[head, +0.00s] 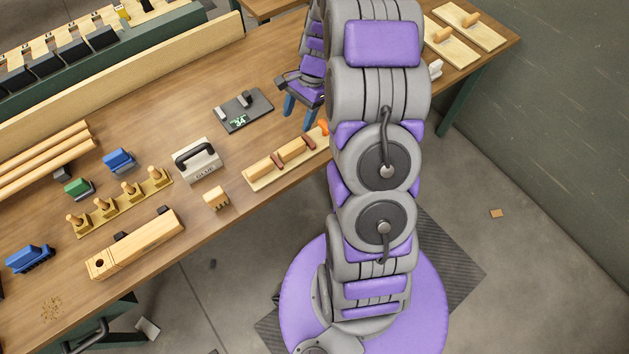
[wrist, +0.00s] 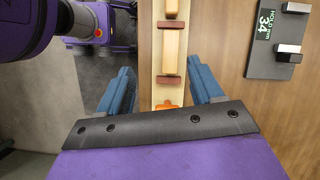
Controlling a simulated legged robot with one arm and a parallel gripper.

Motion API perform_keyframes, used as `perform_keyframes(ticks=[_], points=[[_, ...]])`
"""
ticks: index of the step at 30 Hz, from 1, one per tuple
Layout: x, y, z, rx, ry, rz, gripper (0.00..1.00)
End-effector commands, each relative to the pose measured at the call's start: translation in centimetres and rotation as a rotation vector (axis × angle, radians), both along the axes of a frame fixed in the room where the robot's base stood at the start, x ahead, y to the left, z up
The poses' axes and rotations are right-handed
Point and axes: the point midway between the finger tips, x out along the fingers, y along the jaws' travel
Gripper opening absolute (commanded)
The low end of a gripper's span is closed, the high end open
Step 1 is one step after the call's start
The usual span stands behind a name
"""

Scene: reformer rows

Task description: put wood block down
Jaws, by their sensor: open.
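A light wood block (head: 292,150) lies on a narrow pale wood board (head: 259,182) near the bench's front edge. It sits between two red-brown jaws. In the wrist view the block (wrist: 171,52) runs lengthwise up the board, and an orange part (wrist: 166,105) is at the board's near end. My gripper (head: 298,106) is open and empty. In the wrist view its blue fingers (wrist: 163,88) are apart, one on each side of the board's near end. I cannot tell their height above the bench.
A dark plate marked 34 (head: 244,111) lies beside the board. A grey block with a black handle (head: 197,160), a small wood piece (head: 215,197), a long wooden plane (head: 137,244) and a peg rack (head: 120,203) stand left. Bare bench (head: 270,60) lies behind the plate.

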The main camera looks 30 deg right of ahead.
Motion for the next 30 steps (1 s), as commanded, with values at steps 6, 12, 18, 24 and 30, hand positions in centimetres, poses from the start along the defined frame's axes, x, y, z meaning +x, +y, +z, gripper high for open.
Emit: perform_keyframes(ticks=[6,12,18,24,30], points=[[-3.9,5.5,6.4,-0.038,-0.054,0.273,0.66],[-8.8,9.5,10.8,-0.068,-0.089,0.517,0.66],[-14.5,12.4,14.0,-0.101,-0.121,0.753,0.66],[-20.7,14.2,16.1,-0.129,-0.145,0.983,0.66],[-26.4,14.9,16.9,-0.158,-0.163,1.19,0.66]])
